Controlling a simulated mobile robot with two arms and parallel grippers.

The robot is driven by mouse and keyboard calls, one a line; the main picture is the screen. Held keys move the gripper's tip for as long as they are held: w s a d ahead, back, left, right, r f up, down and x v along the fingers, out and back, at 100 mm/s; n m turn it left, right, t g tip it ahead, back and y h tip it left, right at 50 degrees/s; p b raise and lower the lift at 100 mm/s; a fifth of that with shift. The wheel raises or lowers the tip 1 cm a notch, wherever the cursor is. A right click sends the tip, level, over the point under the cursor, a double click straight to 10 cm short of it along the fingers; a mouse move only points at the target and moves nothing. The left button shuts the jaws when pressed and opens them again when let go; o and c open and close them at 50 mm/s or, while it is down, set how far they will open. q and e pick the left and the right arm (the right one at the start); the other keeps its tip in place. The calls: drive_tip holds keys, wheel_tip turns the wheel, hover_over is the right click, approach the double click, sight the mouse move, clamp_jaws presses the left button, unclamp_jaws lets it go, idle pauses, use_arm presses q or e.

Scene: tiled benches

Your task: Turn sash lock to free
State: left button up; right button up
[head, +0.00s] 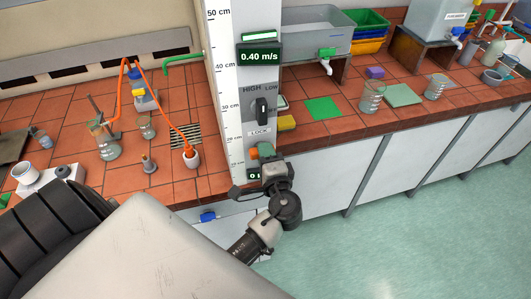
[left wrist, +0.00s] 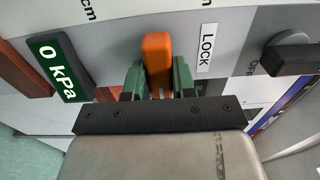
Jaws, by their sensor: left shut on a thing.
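The sash lock is a small orange handle (head: 254,153) low on the grey post, just under the LOCK label (head: 259,132). In the left wrist view the orange handle (left wrist: 157,52) stands upright between my fingers, to the left of the LOCK label (left wrist: 207,47). My left gripper (head: 266,152) is at the post with its green fingers around the handle. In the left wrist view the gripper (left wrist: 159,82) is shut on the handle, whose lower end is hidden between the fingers. My right gripper is not in view.
A black HIGH/LOW knob (head: 262,109) sits above the lock. A 0 kPa display (left wrist: 60,66) is beside it in the left wrist view. Tiled benches (head: 330,127) with beakers, a sink and trays flank the post. The green floor (head: 440,230) at right is clear.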

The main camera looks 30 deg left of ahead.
use_arm(q)
drive_tip(key=o, duration=0.9)
drive_tip(key=shift+d, duration=0.1)
drive_tip(key=shift+b+v, duration=2.15)
drive_tip(key=shift+v, duration=3.2)
